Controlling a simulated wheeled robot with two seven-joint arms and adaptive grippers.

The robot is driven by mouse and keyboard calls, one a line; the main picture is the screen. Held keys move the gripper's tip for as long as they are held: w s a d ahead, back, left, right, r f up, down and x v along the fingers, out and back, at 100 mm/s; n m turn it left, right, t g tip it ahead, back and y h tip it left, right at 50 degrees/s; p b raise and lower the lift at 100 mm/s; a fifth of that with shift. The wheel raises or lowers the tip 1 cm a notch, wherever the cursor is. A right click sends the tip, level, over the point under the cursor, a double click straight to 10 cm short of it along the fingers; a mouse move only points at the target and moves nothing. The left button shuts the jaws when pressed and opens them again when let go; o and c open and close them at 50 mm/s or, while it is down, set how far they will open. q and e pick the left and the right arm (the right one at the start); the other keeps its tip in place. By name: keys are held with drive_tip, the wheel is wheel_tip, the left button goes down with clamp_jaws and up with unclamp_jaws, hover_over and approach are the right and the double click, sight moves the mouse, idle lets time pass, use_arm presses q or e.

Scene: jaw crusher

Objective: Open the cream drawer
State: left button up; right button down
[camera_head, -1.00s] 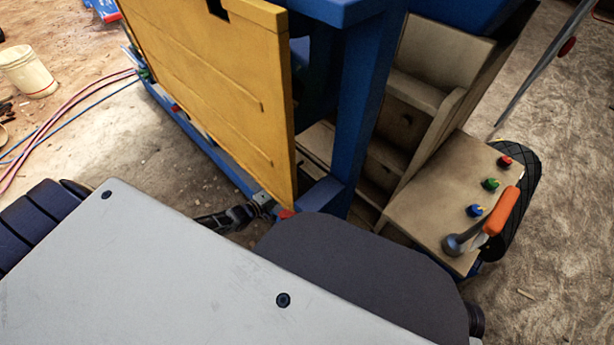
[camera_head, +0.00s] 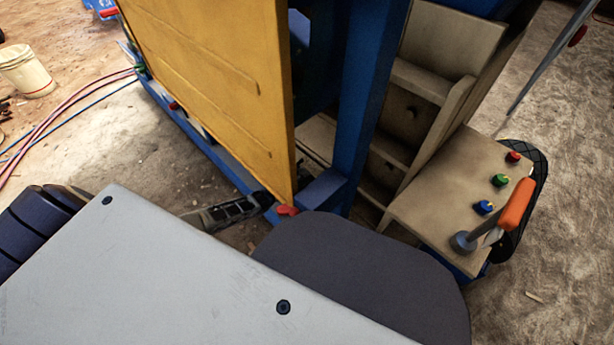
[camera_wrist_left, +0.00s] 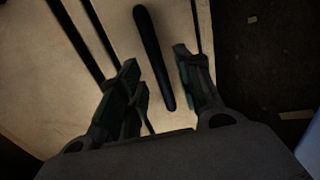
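In the left wrist view, a cream front (camera_wrist_left: 45,75) with dark gaps fills the upper left and middle. A dark bar handle (camera_wrist_left: 153,55) stands out from it, running between the two fingers of my left gripper (camera_wrist_left: 156,60). The fingers are open, with visible space on both sides of the handle. In the head view, part of my dark left gripper (camera_head: 238,208) shows low beside the yellow panel's bottom edge. My right gripper is not visible.
A yellow panel (camera_head: 205,70) and a blue post (camera_head: 362,110) stand close by my left gripper. A cream control console (camera_head: 445,200) with colored knobs and an orange-handled lever (camera_head: 515,205) stands at the right. Hoses (camera_head: 60,125) and a white bucket (camera_head: 27,72) lie on the left.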

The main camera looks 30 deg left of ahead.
use_arm(q)
drive_tip(key=shift+b+x, duration=0.7)
drive_tip(key=shift+x, duration=1.05)
clamp_jaws()
